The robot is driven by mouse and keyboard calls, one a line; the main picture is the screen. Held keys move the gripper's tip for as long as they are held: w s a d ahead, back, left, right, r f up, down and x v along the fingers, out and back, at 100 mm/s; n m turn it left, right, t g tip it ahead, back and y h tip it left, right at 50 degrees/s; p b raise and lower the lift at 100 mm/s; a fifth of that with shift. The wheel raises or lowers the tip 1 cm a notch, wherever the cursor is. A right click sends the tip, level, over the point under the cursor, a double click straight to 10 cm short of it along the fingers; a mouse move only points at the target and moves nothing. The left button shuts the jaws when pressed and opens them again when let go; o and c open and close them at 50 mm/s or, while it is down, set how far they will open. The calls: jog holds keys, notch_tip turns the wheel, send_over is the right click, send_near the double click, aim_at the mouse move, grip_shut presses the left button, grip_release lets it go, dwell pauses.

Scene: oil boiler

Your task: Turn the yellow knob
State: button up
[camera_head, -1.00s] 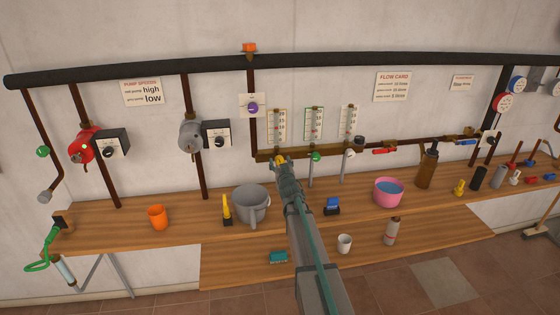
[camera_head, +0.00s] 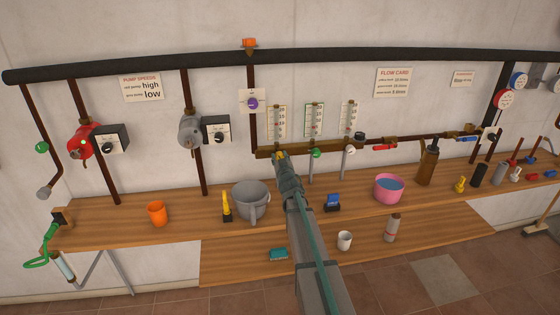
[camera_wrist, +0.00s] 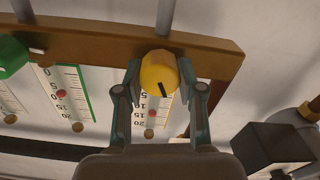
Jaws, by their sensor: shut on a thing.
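The yellow knob (camera_wrist: 158,73) sits on the brown pipe rail below the leftmost flow gauge. In the wrist view it is round, with a dark mark on its lower part. My gripper (camera_wrist: 160,78) has one finger on each side of the knob and is shut on it. In the head view my gripper (camera_head: 282,162) reaches up to the left part of the rail, and only a little yellow of the knob (camera_head: 280,155) shows past it.
A green knob (camera_head: 316,153) and a white knob (camera_head: 350,150) sit on the same rail (camera_head: 300,149) to the right. A grey bucket (camera_head: 250,197) stands on the wooden bench (camera_head: 180,213) left of my arm, with a blue object (camera_head: 332,202) to the right.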

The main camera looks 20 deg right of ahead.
dwell(0.3)
jog(key=o, duration=1.1)
jog(key=shift+o, duration=0.2)
jog(key=v, duration=1.2)
